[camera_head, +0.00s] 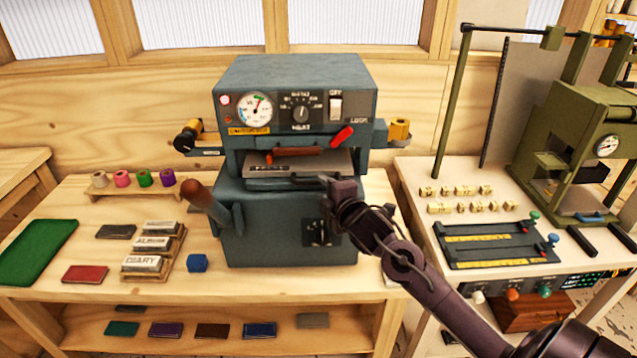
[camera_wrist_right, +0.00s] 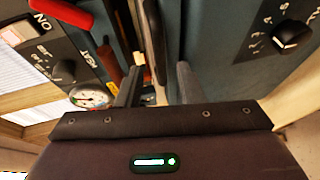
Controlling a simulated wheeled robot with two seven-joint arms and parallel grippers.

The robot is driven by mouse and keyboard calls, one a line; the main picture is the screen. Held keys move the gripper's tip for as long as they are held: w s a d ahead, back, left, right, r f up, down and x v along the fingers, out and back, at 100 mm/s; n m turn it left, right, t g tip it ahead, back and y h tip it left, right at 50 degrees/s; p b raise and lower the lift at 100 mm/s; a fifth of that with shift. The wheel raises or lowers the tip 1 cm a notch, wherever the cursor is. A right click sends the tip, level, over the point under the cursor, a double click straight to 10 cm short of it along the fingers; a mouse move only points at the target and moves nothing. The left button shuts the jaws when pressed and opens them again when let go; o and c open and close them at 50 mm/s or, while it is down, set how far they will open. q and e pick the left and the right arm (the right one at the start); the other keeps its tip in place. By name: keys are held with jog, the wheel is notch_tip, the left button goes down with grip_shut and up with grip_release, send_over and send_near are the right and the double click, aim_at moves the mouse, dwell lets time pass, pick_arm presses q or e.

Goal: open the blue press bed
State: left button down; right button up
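The blue press (camera_head: 295,110) stands in the middle of the wooden bench. Its pale bed plate (camera_head: 318,163) shows in the slot under the control panel, with a brown-red handle (camera_head: 297,152) above it. A thin dark bar (camera_head: 283,183) runs along the bed's front; what looks like this bar shows in the right wrist view (camera_wrist_right: 152,40). My right gripper (camera_head: 326,182) is at the bar's right end, its fingers apart (camera_wrist_right: 158,85) with the bar seemingly between or just beyond them. I cannot tell whether they touch it. My left gripper is out of view.
A lever with a brown grip (camera_head: 197,193) sticks out at the press's left. A green press (camera_head: 580,140) and tooling stand on the right bench. Open floor shows between the benches.

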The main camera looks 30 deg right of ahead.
jog(key=shift+x, duration=1.35)
grip_shut()
